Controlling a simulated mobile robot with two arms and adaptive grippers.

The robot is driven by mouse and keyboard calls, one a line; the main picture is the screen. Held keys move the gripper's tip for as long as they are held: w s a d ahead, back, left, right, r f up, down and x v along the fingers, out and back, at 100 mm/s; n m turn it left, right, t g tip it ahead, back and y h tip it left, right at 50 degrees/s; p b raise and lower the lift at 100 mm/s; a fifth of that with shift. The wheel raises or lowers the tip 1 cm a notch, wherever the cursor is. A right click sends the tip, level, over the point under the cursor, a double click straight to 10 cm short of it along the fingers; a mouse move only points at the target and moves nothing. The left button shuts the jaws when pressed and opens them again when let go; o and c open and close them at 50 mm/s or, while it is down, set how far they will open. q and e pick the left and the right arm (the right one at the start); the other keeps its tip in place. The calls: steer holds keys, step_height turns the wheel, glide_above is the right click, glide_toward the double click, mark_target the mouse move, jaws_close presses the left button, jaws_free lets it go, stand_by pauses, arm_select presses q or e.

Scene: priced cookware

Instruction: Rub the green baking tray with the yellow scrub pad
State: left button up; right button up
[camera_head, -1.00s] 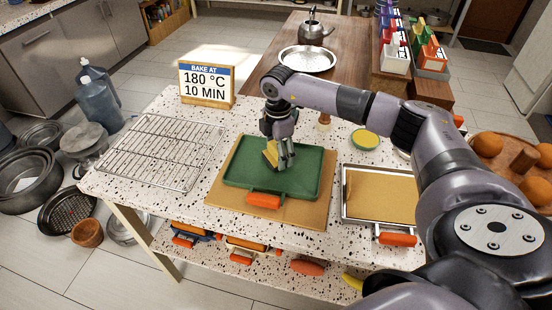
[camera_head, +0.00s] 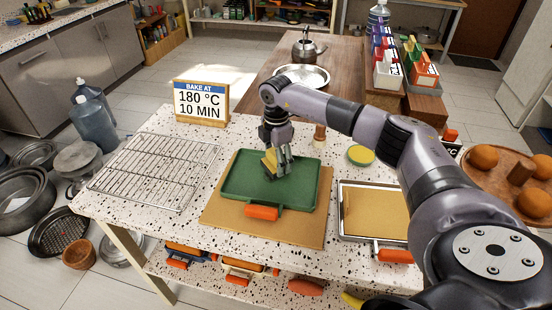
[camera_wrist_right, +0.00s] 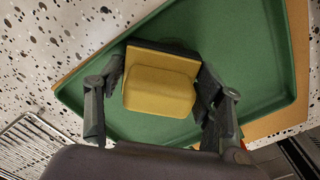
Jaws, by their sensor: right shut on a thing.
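The green baking tray (camera_head: 240,183) lies on a brown board on the speckled table, with its orange handle (camera_head: 261,212) toward the front. My right gripper (camera_head: 281,170) is over the back middle of the tray, pointing down. It is shut on the yellow scrub pad (camera_head: 268,161). In the right wrist view, the pad (camera_wrist_right: 160,90) is a yellow block with a wider yellow plate and a dark edge, between the two fingers, with the green tray (camera_wrist_right: 255,65) around it. The pad is low over the tray floor; its underside is hidden, so contact cannot be told. My left gripper is out of view.
A wire rack (camera_head: 155,170) lies to the left, and a sign (camera_head: 201,103) stands behind it. A metal tray with a tan sheet (camera_head: 376,213) is to the right. A small green-rimmed yellow dish (camera_head: 360,155) sits behind that. The brown board (camera_head: 308,230) extends past the green tray.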

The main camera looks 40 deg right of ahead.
mark_target(274, 174)
steer(key=shift+s+a+p, duration=0.55)
steer(key=shift+s, duration=0.05)
steer(key=shift+s+a+f+p, duration=0.15)
steer(key=shift+s+a+p, duration=0.45)
steer(key=shift+s+a, duration=0.3)
steer(key=shift+s+a+p, duration=0.65)
steer(key=shift+a+p, duration=0.1)
steer(key=shift+a, duration=0.05)
steer(key=shift+s+a+p, duration=0.4)
steer(key=shift+s+a, duration=0.25)
steer(key=shift+a, duration=0.05)
steer(key=shift+r+p, duration=2.2)
steer(key=shift+r, duration=0.95)
steer(key=shift+w, duration=0.1)
step_height(274, 174, up, 3)
steer(key=shift+p, duration=1.1)
